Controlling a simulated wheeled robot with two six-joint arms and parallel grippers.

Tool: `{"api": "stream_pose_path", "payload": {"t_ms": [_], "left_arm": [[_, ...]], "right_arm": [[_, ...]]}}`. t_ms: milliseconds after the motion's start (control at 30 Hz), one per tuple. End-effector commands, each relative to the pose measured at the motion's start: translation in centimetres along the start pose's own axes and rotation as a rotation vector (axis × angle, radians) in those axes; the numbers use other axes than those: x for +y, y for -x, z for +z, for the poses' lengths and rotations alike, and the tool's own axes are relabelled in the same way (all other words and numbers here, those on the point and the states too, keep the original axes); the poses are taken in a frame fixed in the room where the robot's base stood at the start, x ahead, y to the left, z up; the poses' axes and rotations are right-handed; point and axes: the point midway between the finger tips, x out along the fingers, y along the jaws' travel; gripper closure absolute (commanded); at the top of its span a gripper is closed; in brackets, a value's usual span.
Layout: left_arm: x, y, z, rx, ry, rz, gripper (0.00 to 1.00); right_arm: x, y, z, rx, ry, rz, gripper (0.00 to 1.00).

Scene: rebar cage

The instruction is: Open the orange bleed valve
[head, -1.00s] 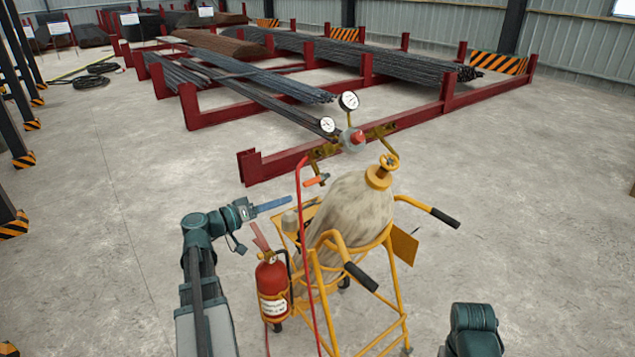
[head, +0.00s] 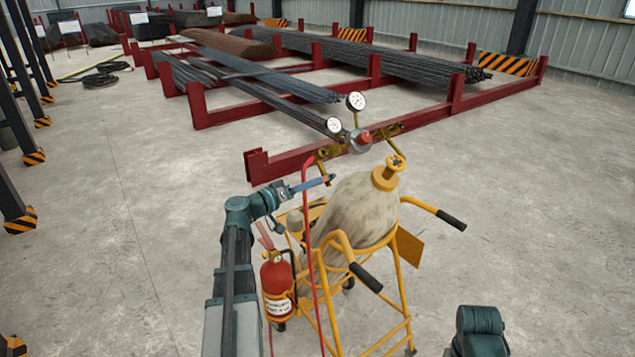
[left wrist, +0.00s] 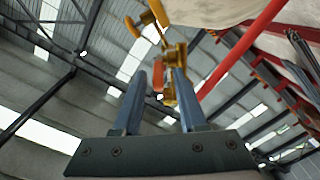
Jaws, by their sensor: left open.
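The orange bleed valve handle (left wrist: 158,76) shows in the left wrist view as a small orange lever below a brass fitting (left wrist: 170,56). It appears between my two blue fingers, near the tips. I cannot tell whether either finger touches it. In the head view my left gripper (head: 326,180) reaches in from the left, its fingertips at the hose side of the regulator (head: 359,141). There the fingers mostly hide the handle. My left gripper is open and holds nothing. My right gripper is out of view; only part of that arm shows at the lower right.
A tan gas cylinder (head: 352,215) stands in a yellow cart (head: 400,268) with black-gripped handles. A red hose (head: 307,215) hangs close to my left gripper. A red fire extinguisher (head: 277,285) sits beside my left arm. Red steel racks (head: 300,157) with rebar lie behind.

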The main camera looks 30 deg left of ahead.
Motion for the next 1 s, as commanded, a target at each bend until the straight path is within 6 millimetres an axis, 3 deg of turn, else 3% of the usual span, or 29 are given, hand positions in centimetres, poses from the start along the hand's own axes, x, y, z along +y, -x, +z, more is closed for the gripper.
{"api": "stream_pose_path", "payload": {"t_ms": [200, 567, 800, 1000], "left_arm": [[0.0, -2.1, 0.0, 0.0, 0.0, 0.0, 0.59], [0.0, -2.5, 0.0, 0.0, 0.0, 0.0, 0.59], [0.0, -2.4, 0.0, 0.0, 0.0, 0.0, 0.98], [0.0, -2.4, 0.0, 0.0, 0.0, 0.0, 1.0]], "right_arm": [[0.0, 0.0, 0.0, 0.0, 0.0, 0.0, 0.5], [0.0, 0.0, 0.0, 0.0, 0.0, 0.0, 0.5], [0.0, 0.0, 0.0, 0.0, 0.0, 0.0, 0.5], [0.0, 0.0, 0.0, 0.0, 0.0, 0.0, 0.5]]}}
